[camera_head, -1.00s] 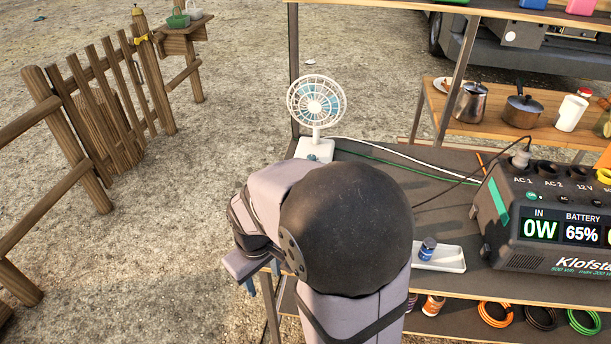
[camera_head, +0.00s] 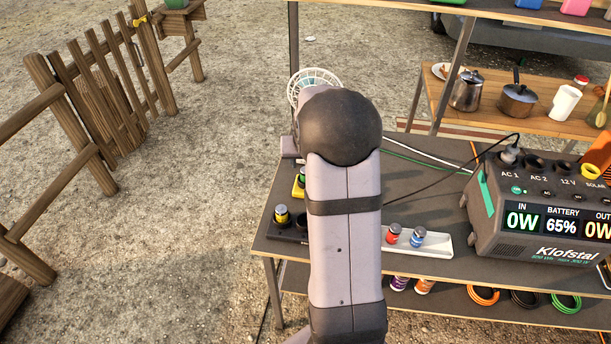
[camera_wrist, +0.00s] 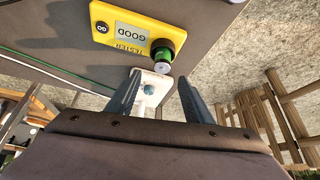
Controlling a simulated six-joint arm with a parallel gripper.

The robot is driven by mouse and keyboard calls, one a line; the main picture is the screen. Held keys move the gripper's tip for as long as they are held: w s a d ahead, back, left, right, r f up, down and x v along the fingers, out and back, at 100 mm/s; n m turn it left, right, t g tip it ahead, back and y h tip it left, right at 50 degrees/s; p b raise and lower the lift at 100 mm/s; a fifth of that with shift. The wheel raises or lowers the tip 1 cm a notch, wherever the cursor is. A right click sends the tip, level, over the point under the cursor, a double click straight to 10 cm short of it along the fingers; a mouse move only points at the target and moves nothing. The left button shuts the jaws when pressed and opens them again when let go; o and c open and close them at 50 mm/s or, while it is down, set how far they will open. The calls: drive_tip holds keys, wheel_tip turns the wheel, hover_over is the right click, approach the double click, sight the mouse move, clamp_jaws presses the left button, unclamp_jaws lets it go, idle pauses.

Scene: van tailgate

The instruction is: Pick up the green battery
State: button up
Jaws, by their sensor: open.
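The green battery (camera_wrist: 163,56) stands in the yellow tester (camera_wrist: 130,30), whose display reads GOOD. In the head view, the green battery (camera_head: 302,174) and tester (camera_head: 298,188) are partly hidden behind my arm. My gripper (camera_wrist: 160,78) is open in the wrist view, with its two fingers spread. The battery appears just beyond the fingertips, between their lines, and nothing is held. In the head view my arm hides the fingers.
The small fan (camera_head: 314,82) stands behind my arm; its white base (camera_wrist: 150,92) shows between my fingers. A white tray (camera_head: 440,244) holds red and blue batteries. The power station (camera_head: 545,215) is at the right.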

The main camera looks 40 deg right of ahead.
drive_tip(key=shift+a+p+x, duration=0.2)
drive_tip(key=shift+p+x, duration=0.6)
drive_tip(key=shift+x, duration=2.8)
clamp_jaws()
